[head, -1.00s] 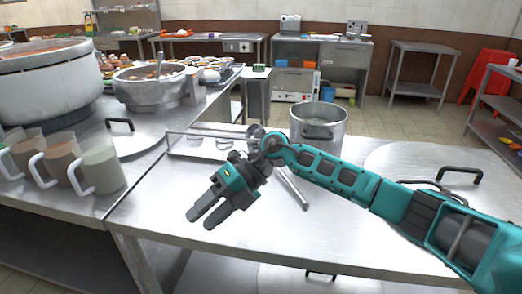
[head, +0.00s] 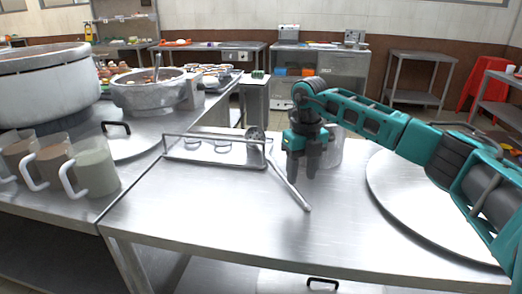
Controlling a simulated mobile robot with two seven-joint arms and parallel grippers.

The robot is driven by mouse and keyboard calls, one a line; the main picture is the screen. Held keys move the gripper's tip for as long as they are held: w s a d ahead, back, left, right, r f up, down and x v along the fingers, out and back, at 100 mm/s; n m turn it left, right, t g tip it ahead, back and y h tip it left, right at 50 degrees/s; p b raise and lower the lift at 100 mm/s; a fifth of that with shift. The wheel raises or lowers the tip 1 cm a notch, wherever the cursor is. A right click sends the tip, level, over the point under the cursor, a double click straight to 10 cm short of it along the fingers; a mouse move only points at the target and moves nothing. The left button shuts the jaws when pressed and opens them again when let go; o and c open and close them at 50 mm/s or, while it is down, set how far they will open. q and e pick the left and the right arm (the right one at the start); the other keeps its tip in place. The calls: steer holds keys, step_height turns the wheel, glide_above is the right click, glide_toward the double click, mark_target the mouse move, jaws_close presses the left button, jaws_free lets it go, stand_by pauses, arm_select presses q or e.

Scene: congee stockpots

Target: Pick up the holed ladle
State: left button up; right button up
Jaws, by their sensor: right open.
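A metal ladle (head: 291,187) lies at a slant in the middle of the steel table. Its round head rests at the right end of a low wire-railed tray (head: 180,152), and its long handle runs toward the front right. Holes in its head are too small to make out. My right gripper (head: 302,172) points down just right of the handle's middle, with its fingers apart and nothing between them. I cannot tell how high the fingertips are above the table. My left gripper is not in view.
A large round lid (head: 420,215) lies to the right under my right arm. Mugs (head: 95,170) and big pots (head: 45,85) stand on the left counter. The table's front is clear.

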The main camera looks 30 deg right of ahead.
mark_target(299, 194)
step_height(299, 194, down, 6)
steer(key=shift+b, duration=0.5)
jaws_close()
steer(key=shift+r, duration=0.1)
stand_by(1.1)
